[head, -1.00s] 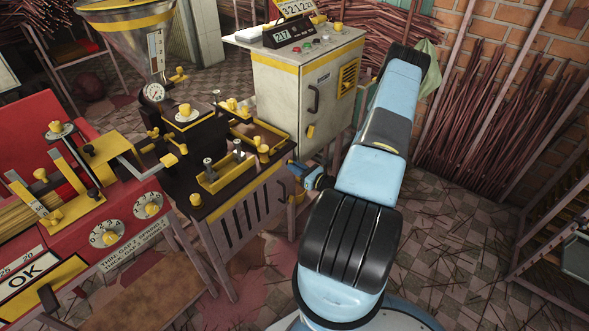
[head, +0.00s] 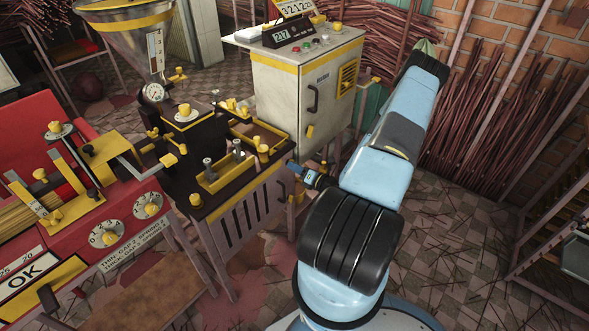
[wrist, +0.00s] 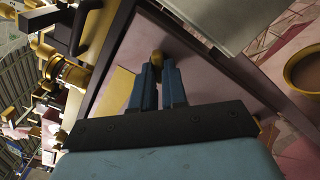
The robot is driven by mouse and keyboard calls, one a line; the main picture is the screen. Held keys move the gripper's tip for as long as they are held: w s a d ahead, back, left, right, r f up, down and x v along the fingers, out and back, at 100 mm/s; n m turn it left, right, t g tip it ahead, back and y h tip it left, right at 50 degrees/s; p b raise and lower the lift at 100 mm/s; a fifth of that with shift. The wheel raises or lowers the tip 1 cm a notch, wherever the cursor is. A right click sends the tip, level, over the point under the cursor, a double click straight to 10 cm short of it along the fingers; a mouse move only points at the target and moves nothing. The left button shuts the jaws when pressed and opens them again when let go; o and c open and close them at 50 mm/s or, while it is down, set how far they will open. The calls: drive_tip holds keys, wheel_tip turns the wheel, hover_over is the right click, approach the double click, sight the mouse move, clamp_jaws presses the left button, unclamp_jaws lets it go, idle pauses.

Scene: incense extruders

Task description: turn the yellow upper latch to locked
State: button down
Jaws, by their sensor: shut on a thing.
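In the head view my gripper (head: 296,170) is small, at the right side of the dark machine table, below the cabinet's front. The latch cannot be made out there.
The grey cabinet (head: 275,85) stands behind, with a dark handle and another yellow latch (head: 310,131) on its door. The machine table (head: 245,212) with yellow knobs is left of my gripper. A round brown container (wrist: 304,72) is at right in the wrist view. Tiled floor (head: 450,240) is open at right.

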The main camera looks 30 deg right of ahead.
drive_tip(key=m, duration=0.8)
drive_tip(key=shift+s+d+m, duration=0.1)
drive_tip(key=shift+m, duration=0.2)
idle(0.5)
drive_tip(key=c, duration=1.2)
unclamp_jaws()
drive_tip(key=shift+o, duration=0.2)
drive_tip(key=v, duration=1.3)
drive_tip(key=shift+s, duration=0.3)
